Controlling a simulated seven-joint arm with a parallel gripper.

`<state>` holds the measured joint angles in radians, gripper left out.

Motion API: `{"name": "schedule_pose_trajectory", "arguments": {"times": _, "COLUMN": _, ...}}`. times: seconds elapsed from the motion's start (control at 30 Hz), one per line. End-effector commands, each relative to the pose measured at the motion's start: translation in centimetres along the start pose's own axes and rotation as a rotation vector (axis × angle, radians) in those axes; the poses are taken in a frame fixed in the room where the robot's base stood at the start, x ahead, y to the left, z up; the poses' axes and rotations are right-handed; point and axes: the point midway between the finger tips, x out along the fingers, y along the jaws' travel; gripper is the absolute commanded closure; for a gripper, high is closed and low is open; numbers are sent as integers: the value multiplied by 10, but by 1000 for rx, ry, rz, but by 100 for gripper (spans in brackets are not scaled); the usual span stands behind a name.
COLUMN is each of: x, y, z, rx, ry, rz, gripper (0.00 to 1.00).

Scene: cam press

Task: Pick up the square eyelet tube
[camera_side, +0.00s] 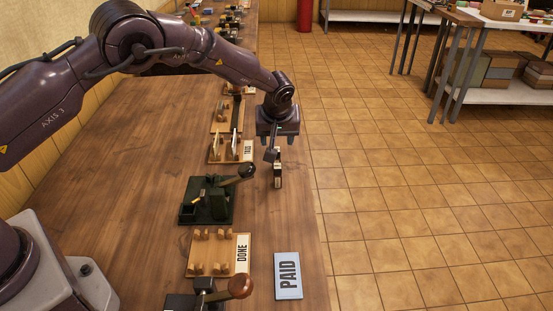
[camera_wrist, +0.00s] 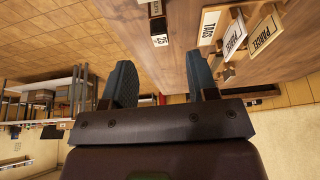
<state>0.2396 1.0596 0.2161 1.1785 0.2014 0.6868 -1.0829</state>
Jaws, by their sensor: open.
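My gripper (camera_side: 274,154) points down above the right edge of the long wooden table, its fingers apart. In the wrist view its two blue-grey fingers (camera_wrist: 161,82) stand open with nothing between them. A small upright dark piece with pale parts (camera_side: 278,179) shows just below the fingers in the side view.
A wooden tray labelled TAGS (camera_wrist: 209,27) holding PARCEL tags stands beside the gripper. The tiled floor lies beyond the table's right edge.

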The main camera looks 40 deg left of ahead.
Motion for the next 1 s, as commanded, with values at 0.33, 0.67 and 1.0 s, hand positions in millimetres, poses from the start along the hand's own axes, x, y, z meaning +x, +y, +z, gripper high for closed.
{"name": "schedule_pose_trajectory", "arguments": {"times": 0.33, "x": 35, "y": -1, "z": 2, "rx": 0, "ry": -3, "rz": -2, "gripper": 47}}
{"name": "schedule_pose_trajectory", "arguments": {"times": 0.67, "x": 66, "y": 0, "z": 2, "rx": 1, "ry": 0, "rz": 1, "gripper": 47}}
{"name": "schedule_pose_trajectory", "arguments": {"times": 1.0, "x": 66, "y": 0, "z": 2, "rx": 1, "ry": -1, "rz": 1, "gripper": 86}}
